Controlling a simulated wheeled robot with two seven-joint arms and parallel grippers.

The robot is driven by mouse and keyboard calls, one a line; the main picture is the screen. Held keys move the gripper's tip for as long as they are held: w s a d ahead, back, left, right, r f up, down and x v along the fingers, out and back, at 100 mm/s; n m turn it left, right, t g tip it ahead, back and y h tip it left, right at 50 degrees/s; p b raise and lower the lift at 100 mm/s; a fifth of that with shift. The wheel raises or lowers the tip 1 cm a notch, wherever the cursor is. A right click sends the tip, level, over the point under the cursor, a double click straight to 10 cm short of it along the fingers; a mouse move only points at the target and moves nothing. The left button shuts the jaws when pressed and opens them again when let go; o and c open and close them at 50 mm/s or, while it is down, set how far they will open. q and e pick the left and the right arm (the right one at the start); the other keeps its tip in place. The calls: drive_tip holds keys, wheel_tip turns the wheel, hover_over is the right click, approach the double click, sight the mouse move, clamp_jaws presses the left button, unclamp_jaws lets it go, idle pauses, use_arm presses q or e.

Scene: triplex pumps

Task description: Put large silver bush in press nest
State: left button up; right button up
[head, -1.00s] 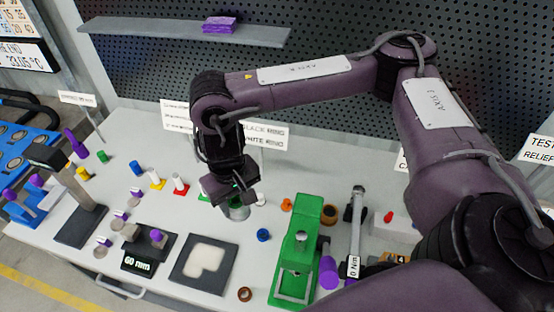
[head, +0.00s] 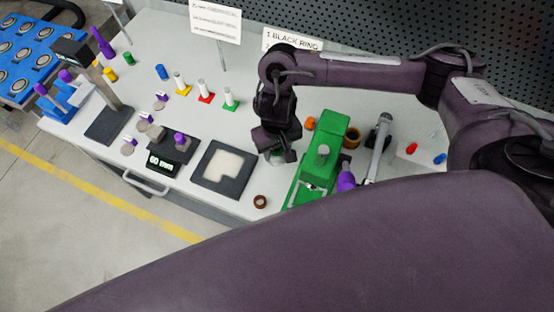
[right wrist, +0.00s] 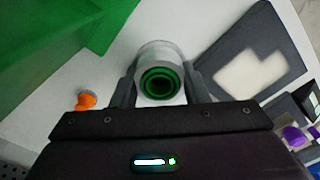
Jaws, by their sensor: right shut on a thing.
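The large silver bush (right wrist: 160,60) is a short silver cylinder with a green-ringed bore, seen end-on in the right wrist view. My right gripper (right wrist: 160,88) is shut on it, one finger on each side. In the head view my right gripper (head: 280,154) is above the bench, just left of the green press (head: 322,165). The bush is mostly hidden under the gripper there. The press also fills the upper left of the right wrist view (right wrist: 45,35). I cannot make out the press nest clearly. My left gripper is not in view.
A dark pad with a pale cut-out (head: 223,169) lies left of the gripper. A brown ring (head: 260,201) lies near the bench's front edge. A large purple arm link of mine covers the lower foreground.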

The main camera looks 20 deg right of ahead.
sight(277, 159)
wheel_tip(277, 159, down, 6)
drive_tip(key=shift+r+b, duration=0.2)
drive_tip(key=shift+b, duration=1)
drive_tip(key=shift+r, duration=0.1)
drive_tip(key=o, duration=1.1)
drive_tip(key=shift+o, duration=0.2)
